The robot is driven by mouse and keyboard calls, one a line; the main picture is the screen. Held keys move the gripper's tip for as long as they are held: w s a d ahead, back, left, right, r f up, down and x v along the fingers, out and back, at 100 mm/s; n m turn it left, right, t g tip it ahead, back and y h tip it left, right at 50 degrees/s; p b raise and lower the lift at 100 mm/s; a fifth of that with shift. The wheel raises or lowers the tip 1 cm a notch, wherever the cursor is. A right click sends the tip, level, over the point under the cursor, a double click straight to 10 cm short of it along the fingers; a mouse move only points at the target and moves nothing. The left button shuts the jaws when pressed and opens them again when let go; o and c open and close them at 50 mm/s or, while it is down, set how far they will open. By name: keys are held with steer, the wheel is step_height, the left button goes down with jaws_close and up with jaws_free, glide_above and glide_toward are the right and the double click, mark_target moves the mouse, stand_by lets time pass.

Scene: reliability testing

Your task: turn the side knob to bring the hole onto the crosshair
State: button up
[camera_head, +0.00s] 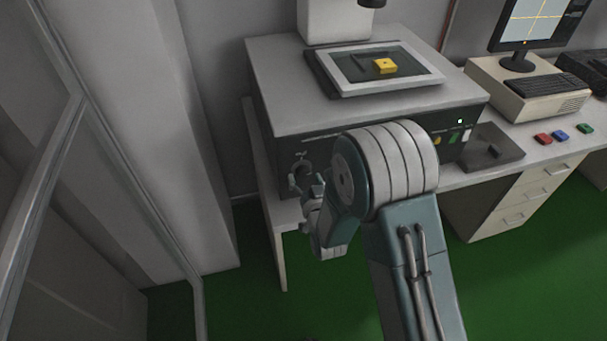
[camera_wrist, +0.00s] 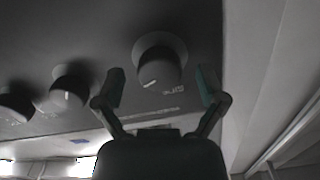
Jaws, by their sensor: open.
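My gripper (camera_head: 306,186) is at the left end of the machine's dark front panel in the head view. In the wrist view my gripper (camera_wrist: 161,88) is open, with one finger on each side of a round dark knob (camera_wrist: 157,60) with a white mark. A gap shows between the fingers and the knob; I see no contact. The knob (camera_head: 302,164) is partly hidden by the gripper in the head view. A yellow block (camera_head: 385,66) lies on the framed stage (camera_head: 340,83); its hole is too small to make out clearly. The monitor (camera_head: 535,20) shows yellow crosshair lines.
Two more knobs, one nearer (camera_wrist: 68,88) and one farther (camera_wrist: 15,103), sit left of the gripper in the wrist view. Open green floor lies in front.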

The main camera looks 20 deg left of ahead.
steer(key=shift+w+a, duration=0.35)
steer(key=shift+w, duration=0.2)
steer(key=c, duration=1.1)
steer(key=shift+c, duration=0.2)
steer(key=shift+n, duration=0.4)
steer(key=n, duration=0.5)
steer(key=shift+r+n, duration=0.1)
steer(key=shift+n, duration=0.2)
steer(key=n, duration=0.6)
steer(key=shift+n, duration=0.3)
